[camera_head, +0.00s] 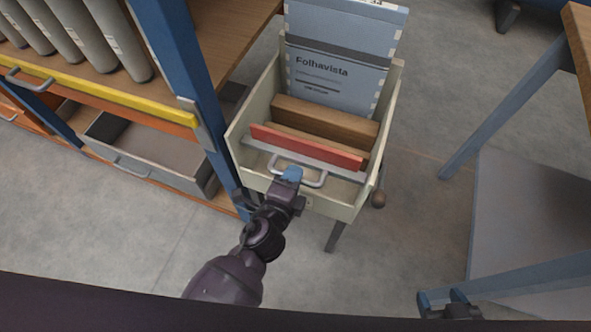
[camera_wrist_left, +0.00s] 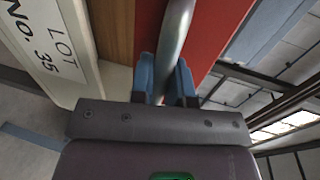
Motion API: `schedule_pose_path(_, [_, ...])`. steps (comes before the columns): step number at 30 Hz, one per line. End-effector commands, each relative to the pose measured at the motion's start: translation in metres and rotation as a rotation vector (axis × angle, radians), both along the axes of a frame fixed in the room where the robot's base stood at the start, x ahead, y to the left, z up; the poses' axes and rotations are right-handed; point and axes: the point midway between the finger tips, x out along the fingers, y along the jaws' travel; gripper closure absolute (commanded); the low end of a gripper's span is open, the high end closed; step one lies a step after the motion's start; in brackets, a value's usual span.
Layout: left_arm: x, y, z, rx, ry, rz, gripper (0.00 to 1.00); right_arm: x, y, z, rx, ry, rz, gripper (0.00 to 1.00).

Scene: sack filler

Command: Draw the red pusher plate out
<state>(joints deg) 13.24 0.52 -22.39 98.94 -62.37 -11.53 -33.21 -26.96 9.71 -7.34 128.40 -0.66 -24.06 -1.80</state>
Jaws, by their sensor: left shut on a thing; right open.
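The red pusher plate (camera_head: 306,147) stands inside the cream sack filler box (camera_head: 245,117), near its front end, and a metal handle (camera_head: 298,172) sticks out from its near side. My left gripper (camera_head: 291,174) is shut on this handle. In the left wrist view my left gripper's blue fingertips (camera_wrist_left: 167,78) close around the metal bar (camera_wrist_left: 178,35), with the red plate (camera_wrist_left: 215,35) behind it. My right gripper (camera_head: 447,300) is open and empty at the lower right, away from the box.
Wooden blocks (camera_head: 325,119) stand behind the red plate, and a grey sack marked Folhavista (camera_head: 333,82) stands behind them. A shelf rack with a yellow edge (camera_head: 95,92) and an open grey drawer (camera_head: 150,150) is at left. A blue-framed table (camera_head: 505,95) is at right.

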Motion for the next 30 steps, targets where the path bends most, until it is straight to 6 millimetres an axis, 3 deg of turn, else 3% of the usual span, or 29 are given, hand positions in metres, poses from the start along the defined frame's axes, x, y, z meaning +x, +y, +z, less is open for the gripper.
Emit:
schedule_pose_path(5, [-0.003, 0.0, -0.003, 0.002, 0.007, -0.002, 1.0, 0.004, 0.001, 0.001, 0.002, -0.008, 0.002, 0.41])
schedule_pose_path(6, [-0.004, 0.0, -0.003, 0.002, 0.007, -0.002, 0.79, 0.004, 0.001, 0.002, 0.002, -0.008, 0.002, 0.41])
schedule_pose_path(10, [-0.003, 0.0, -0.003, 0.001, 0.006, -0.001, 0.59, 0.003, 0.001, 0.002, 0.001, -0.009, 0.001, 0.41])
schedule_pose_path(21, [-0.005, 0.001, -0.001, 0.001, 0.004, 0.0, 0.59, -0.002, 0.0, 0.002, 0.0, 0.0, -0.003, 0.41])
schedule_pose_path(30, [-0.039, 0.012, 0.007, 0.0, 0.005, 0.0, 0.59, -0.003, -0.001, 0.002, 0.006, 0.005, -0.01, 0.41])
